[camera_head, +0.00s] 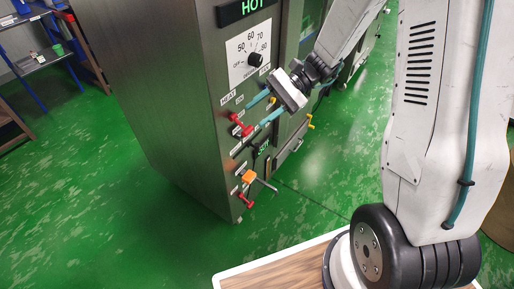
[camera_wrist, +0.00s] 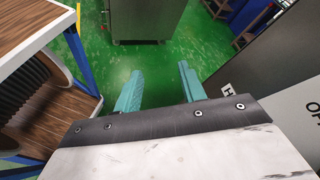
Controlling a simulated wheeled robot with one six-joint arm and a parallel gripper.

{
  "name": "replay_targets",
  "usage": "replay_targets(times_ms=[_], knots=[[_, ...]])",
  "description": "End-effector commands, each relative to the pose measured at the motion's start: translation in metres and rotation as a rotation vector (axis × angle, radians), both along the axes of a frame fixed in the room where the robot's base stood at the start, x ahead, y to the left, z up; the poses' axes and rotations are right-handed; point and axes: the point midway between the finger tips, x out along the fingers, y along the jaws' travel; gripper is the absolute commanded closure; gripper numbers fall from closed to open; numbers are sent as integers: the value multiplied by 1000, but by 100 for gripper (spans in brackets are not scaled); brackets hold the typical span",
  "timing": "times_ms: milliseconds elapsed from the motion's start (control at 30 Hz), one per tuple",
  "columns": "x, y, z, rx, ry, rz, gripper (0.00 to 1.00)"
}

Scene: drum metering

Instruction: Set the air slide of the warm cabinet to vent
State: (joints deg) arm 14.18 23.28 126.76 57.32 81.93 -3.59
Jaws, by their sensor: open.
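The warm cabinet (camera_head: 165,90) is a tall steel box with a green HOT display (camera_head: 243,9) and a dial (camera_head: 255,60) in the head view. Its front carries a red lever (camera_head: 241,128), an orange block (camera_head: 249,177) with a metal rod, and a lower red handle (camera_head: 245,200). I cannot tell which of these is the air slide; its lettering is too small. My gripper (camera_head: 256,114) has two teal fingers, apart and empty, in front of the panel close to the red lever. Contact cannot be told. In the wrist view my gripper (camera_wrist: 157,73) has nothing between its fingers.
A blue-framed shelf (camera_head: 40,62) stands at the far left in the head view. Yellow fittings (camera_head: 310,122) stick out farther along the cabinet row. In the wrist view a wooden-topped rack (camera_wrist: 35,25) stands left and a steel cabinet (camera_wrist: 147,18) behind. Green floor (camera_wrist: 155,57) lies open between.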

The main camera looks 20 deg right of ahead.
Motion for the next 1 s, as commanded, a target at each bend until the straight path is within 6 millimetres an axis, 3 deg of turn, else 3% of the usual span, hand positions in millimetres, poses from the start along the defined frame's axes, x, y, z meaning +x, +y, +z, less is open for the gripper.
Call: replay_targets(times_ms=[100, 300, 500, 700, 833, 1000], knots=[[32, -9, -44, 114, 100, -141, 59], [76, -32, -123, 282, 235, -397, 59], [101, -58, -207, 414, 334, -652, 59], [108, -86, -286, 508, 398, -890, 59], [107, -96, -315, 533, 417, -979, 59], [111, -94, -326, 543, 422, -1011, 59]])
